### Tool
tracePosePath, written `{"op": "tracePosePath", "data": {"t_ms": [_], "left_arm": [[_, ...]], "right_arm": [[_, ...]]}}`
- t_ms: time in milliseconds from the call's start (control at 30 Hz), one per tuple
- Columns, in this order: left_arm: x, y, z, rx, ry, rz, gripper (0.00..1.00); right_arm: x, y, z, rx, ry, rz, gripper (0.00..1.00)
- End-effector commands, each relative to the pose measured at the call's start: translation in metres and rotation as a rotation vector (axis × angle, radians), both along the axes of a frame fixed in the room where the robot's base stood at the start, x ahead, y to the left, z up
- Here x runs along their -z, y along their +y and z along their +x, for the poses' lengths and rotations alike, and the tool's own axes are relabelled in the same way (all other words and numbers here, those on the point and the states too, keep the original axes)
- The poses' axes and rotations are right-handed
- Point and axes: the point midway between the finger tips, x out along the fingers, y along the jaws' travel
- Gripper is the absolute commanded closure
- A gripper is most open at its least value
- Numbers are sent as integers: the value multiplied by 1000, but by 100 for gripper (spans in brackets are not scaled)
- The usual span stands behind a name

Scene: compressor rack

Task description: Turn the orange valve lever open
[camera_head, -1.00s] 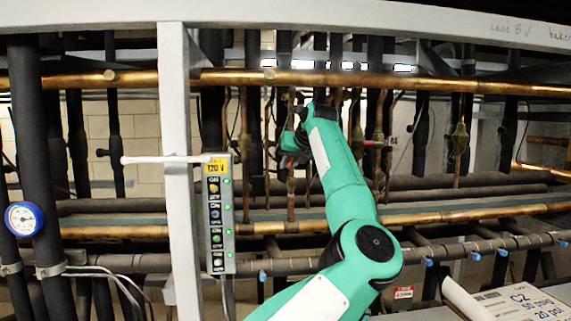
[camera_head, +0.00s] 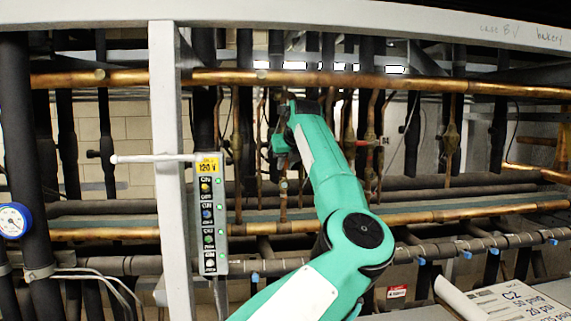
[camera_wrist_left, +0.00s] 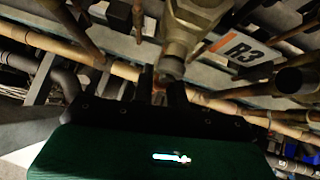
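My left gripper (camera_head: 278,143) is in among the vertical pipes behind the upper copper pipe, at the end of my green arm. In the left wrist view its dark fingers (camera_wrist_left: 160,92) reach up to a brass valve body (camera_wrist_left: 178,45). A small orange-brown sliver shows between them, too dark and small to name as the lever. I cannot make out the orange valve lever in either view; the gripper and arm may hide it. I cannot tell whether the fingers are apart or closed on something. My right gripper is not in view.
A switch box (camera_head: 209,215) hangs on a white post (camera_head: 170,120) left of my arm. The copper pipe (camera_head: 330,79) crosses above my wrist. A label reading R3 (camera_wrist_left: 243,50) shows behind the valve body. A pressure gauge (camera_head: 13,220) is at far left.

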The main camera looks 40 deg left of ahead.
Motion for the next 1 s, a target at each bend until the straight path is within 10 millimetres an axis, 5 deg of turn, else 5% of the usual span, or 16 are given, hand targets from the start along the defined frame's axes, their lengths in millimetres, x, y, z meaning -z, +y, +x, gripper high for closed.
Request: {"op": "tracePosePath", "data": {"t_ms": [100, 533, 1000], "left_arm": [[-1, 0, 0, 0, -2, 0, 63], [-8, -7, -4, 1, -3, 2, 63], [-76, -67, -38, 1, -4, 1, 63]], "right_arm": [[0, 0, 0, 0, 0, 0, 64], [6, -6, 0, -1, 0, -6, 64], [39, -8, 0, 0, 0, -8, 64]]}}
